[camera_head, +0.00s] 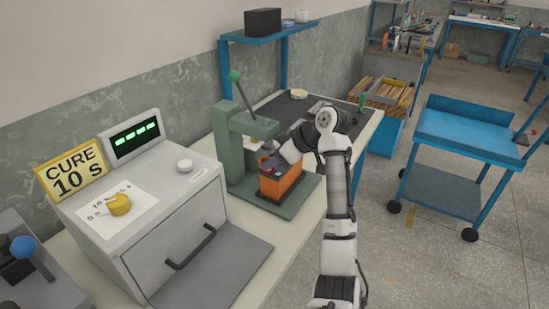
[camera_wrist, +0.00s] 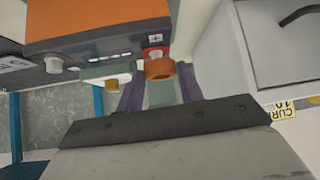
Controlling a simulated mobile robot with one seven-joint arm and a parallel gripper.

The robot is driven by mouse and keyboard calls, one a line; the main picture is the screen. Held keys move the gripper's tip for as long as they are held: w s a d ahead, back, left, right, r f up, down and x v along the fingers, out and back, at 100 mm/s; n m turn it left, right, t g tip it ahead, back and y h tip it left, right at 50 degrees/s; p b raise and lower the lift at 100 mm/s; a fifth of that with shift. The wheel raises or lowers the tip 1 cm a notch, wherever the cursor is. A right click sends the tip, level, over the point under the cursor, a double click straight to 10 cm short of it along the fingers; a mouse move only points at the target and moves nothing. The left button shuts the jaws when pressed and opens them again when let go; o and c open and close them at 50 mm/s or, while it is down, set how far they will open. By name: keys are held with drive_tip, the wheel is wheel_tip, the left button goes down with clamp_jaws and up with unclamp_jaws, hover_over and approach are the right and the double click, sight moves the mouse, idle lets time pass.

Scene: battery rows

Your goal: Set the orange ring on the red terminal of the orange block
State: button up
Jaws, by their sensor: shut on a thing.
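The orange block (camera_head: 281,186) stands on the base of a green press; its orange side and dark top part fill the upper left of the wrist view (camera_wrist: 90,22). Its red terminal (camera_wrist: 153,51) shows there with a plus-marked label beside it. A second, grey terminal (camera_wrist: 54,64) is further left. The orange ring (camera_wrist: 160,69) is between my gripper's purple fingers (camera_wrist: 160,78), right at the red terminal. I cannot tell whether it is around the terminal or just off its end. In the head view my gripper (camera_head: 271,163) is over the block's top and the ring is hidden.
The green press (camera_head: 233,150) with its lever stands close behind the block. A grey oven (camera_head: 170,225) with a "CURE 10 S" sign (camera_head: 70,171) is to the left. A dark mat (camera_head: 300,106) lies behind on the bench. A blue cart (camera_head: 465,135) stands to the right.

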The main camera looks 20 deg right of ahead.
drive_tip(key=shift+d+f, duration=0.2)
drive_tip(key=shift+f, duration=0.45)
drive_tip(key=shift+s+f, duration=0.1)
drive_tip(key=o, duration=1.1)
drive_tip(key=shift+r, duration=0.25)
drive_tip(key=b+v, duration=0.2)
drive_tip(key=v, duration=1)
drive_tip(key=shift+a+r, duration=0.1)
